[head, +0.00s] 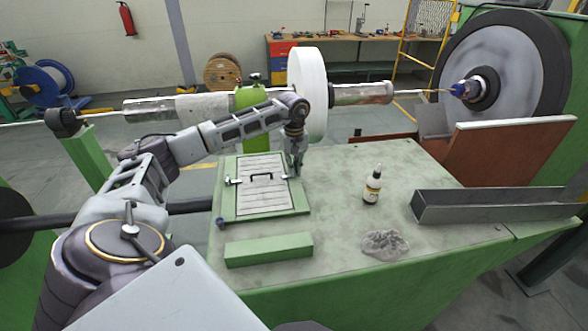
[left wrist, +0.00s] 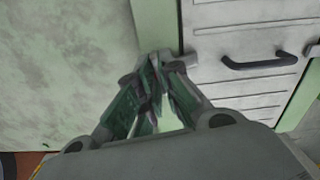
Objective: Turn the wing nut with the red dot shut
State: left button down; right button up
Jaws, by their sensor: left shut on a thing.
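A pale slatted hatch (head: 262,196) with a black handle (head: 262,176) lies in a green frame on the bench. A small clamp (head: 232,181) sits at its left edge. My left gripper (head: 297,172) points down at the hatch's right edge, its fingers closed together on a small thing there, by its place the wing nut. The fingers hide nearly all of it, and I cannot make out a red dot. In the left wrist view the closed fingers (left wrist: 156,72) are beside a grey clamp end (left wrist: 188,59) at the hatch edge (left wrist: 235,15). My right gripper is not in view.
A dropper bottle (head: 372,187), a crumpled grey rag (head: 385,244) and a grey metal channel (head: 490,205) are on the bench right of the hatch. A green block (head: 268,250) lies in front. A white disc (head: 308,95) on a horizontal tube stands behind my left wrist.

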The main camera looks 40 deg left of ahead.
pick_arm(q)
jog(key=shift+m, duration=0.8)
jog(key=c, duration=1.6)
grip_release()
notch_tip(320, 180, up, 12)
jog(key=shift+r, duration=0.15)
